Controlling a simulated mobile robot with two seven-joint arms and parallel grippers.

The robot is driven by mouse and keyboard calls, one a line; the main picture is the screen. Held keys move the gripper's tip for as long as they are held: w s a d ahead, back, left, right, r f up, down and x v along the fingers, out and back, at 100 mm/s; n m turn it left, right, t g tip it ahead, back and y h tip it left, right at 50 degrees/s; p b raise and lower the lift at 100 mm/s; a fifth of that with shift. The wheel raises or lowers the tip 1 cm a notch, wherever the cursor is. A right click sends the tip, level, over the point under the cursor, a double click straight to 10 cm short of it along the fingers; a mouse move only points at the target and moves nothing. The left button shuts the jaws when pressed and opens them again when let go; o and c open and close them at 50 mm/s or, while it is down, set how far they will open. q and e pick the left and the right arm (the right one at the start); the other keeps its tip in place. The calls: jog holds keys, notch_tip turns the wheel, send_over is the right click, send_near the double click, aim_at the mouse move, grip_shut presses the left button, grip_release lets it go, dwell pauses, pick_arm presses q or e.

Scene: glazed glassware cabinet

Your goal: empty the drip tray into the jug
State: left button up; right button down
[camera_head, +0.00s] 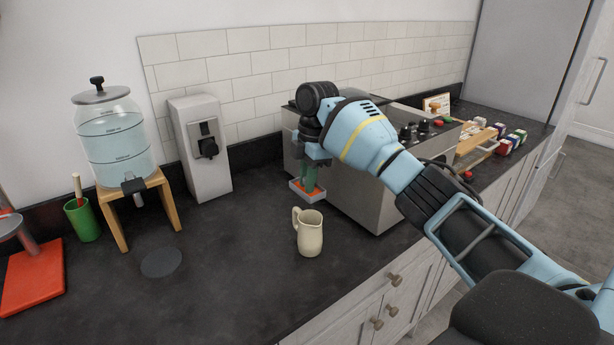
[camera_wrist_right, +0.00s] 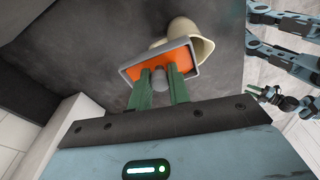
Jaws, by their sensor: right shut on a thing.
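My right gripper (camera_head: 310,180) is shut on the drip tray (camera_head: 296,190), a small grey-rimmed tray with an orange inside. In the right wrist view its green fingers (camera_wrist_right: 160,82) close around a grey knob at the tray's near side, and the tray (camera_wrist_right: 194,70) looks roughly level. I cannot tell whether the orange is liquid. The cream jug (camera_head: 310,236) stands upright on the counter, just in front of the tray and lower. The jug (camera_wrist_right: 199,42) is partly hidden behind the tray in the wrist view. My left gripper is outside the head view; small, unclear arm parts show at the wrist view's right.
A glass water dispenser (camera_head: 115,140) on a wooden stand (camera_head: 170,205), a white dispenser unit (camera_head: 201,165) and a dark round disc (camera_head: 161,262) are to the left.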

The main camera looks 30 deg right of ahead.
jog(key=shift+f, duration=0.6)
jog(key=shift+f+b, duration=0.35)
jog(key=shift+f, duration=0.4)
jog(key=shift+r+t+h+p, duration=0.3)
jog(key=shift+p, duration=0.05)
jog(key=shift+s+a+r+t, duration=0.1)
jog(key=shift+t, duration=0.2)
